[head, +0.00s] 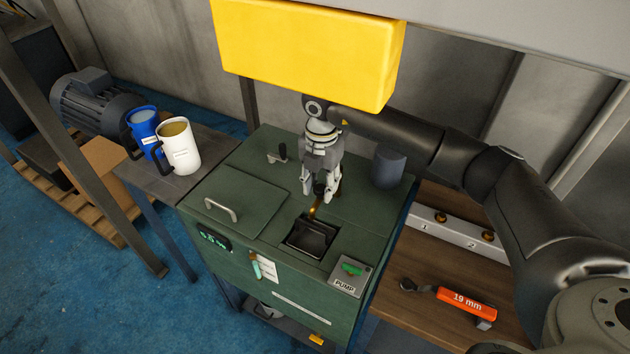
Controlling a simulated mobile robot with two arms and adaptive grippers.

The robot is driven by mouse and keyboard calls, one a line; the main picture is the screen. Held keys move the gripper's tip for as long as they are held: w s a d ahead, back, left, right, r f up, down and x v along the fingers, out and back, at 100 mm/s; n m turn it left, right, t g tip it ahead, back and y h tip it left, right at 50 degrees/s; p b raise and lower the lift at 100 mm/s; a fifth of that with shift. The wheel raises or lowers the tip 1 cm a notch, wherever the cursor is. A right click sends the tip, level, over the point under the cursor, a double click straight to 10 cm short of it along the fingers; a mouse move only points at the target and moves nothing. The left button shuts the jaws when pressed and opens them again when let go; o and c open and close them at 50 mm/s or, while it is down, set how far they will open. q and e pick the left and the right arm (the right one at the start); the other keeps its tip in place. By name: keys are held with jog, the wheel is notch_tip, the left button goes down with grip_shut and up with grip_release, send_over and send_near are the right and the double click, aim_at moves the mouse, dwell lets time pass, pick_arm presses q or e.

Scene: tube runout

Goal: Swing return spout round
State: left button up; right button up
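The return spout (313,211) shows as a short brass piece on top of the green machine (222,233), with its end at the black-framed opening (312,236). My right gripper (318,192) points down directly over the spout. Its two fingers stand on either side of a small dark part at the spout's upper end. The fingers hide most of that part, and I cannot tell whether they press on it. My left gripper is not in view.
A yellow block (308,50) hangs above the machine. A dark cylinder (388,166) and a small lever (280,154) stand on its top. A PUMP switch box (350,275) is at the front right. Blue (143,125) and white (180,148) jugs stand left; an orange 19 mm tool (466,302) lies right.

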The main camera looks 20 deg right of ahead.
jog(key=shift+o, duration=0.9)
jog(key=shift+r, duration=0.1)
jog(key=shift+r+p, duration=2.25)
jog(key=shift+r, duration=1.15)
notch_tip(320, 180, up, 8)
jog(key=shift+f, duration=0.25)
jog(key=shift+s, duration=0.1)
